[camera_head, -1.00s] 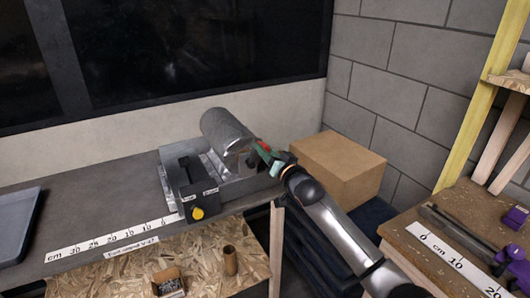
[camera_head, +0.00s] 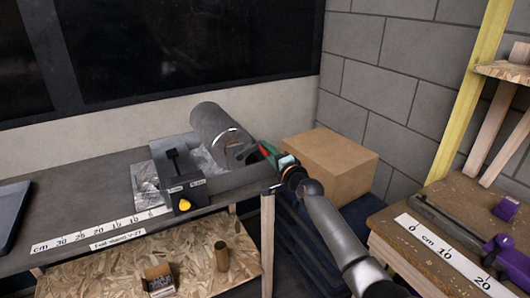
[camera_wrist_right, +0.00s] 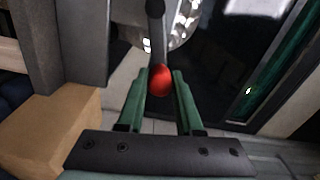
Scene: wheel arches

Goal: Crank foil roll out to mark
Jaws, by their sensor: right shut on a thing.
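The foil roll (camera_head: 222,128) is a thick grey cylinder in a grey metal holder on the workbench. Foil (camera_head: 146,182) comes out on the left, past a black block with a yellow knob (camera_head: 184,205), and lies on the bench. Its edge is near the low end of a printed cm scale (camera_head: 100,230). The crank's red knob (camera_wrist_right: 162,80) is at the end of a dark arm. My right gripper (camera_head: 268,153) is shut on it, with the green fingers (camera_wrist_right: 160,100) on either side in the wrist view. My left gripper is out of view.
A cardboard box (camera_head: 330,165) stands close behind my right gripper, near the block wall. A second bench (camera_head: 440,230) with another cm scale and purple-handled tools is at the right. A tray (camera_head: 10,210) lies at the far left. A lower shelf holds a small box and a tube.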

